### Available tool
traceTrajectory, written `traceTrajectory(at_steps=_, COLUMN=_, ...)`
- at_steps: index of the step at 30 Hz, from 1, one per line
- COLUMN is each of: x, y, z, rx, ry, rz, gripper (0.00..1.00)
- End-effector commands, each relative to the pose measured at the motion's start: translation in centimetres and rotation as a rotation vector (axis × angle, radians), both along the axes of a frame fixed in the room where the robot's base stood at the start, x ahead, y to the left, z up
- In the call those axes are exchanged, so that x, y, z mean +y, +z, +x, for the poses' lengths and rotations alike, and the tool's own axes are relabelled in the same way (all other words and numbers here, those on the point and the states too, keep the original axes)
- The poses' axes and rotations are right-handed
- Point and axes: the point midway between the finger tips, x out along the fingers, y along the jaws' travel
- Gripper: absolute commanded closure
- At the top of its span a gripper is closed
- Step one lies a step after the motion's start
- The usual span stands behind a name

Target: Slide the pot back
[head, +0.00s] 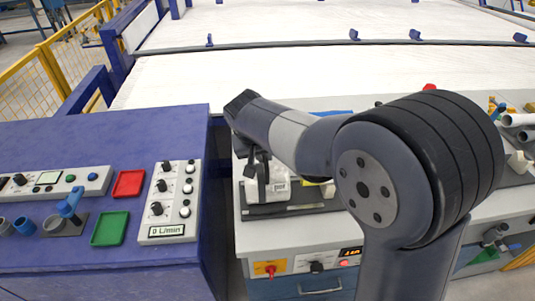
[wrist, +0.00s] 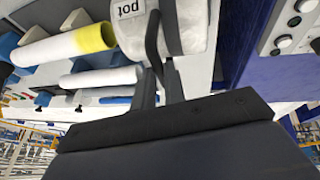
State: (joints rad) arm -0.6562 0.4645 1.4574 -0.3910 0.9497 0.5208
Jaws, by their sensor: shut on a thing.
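The pot is a whitish, rounded part with a "pot" label (wrist: 129,9) at the top of the wrist view. In the head view a pale block-like part that seems to be the pot (head: 278,188) sits on a dark base on the white worktop, partly hidden by my gripper. My gripper (head: 257,178) points down at this part, its dark fingers against it. In the wrist view my gripper (wrist: 160,40) is shut on the pot; the exact contact is cut off by the top edge.
A blue bench (head: 120,255) with a red tray (head: 129,183), a green tray (head: 110,229) and a knob panel (head: 170,202) stands left, across a narrow gap. A white pipe with a yellow end (wrist: 65,45) and another white pipe (wrist: 102,77) lie beside the pot.

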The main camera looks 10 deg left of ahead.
Motion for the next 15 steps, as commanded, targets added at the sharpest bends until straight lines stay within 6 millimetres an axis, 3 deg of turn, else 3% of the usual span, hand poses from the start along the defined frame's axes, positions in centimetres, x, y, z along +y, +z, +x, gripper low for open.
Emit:
traceTrajectory(at_steps=8, x=0.30, y=0.07, z=-0.05, rx=-0.001, ry=0.003, rz=0.007, gripper=0.67)
traceTrajectory(at_steps=15, x=0.19, y=0.10, z=-0.06, rx=-0.001, ry=0.002, rz=0.005, gripper=0.67)
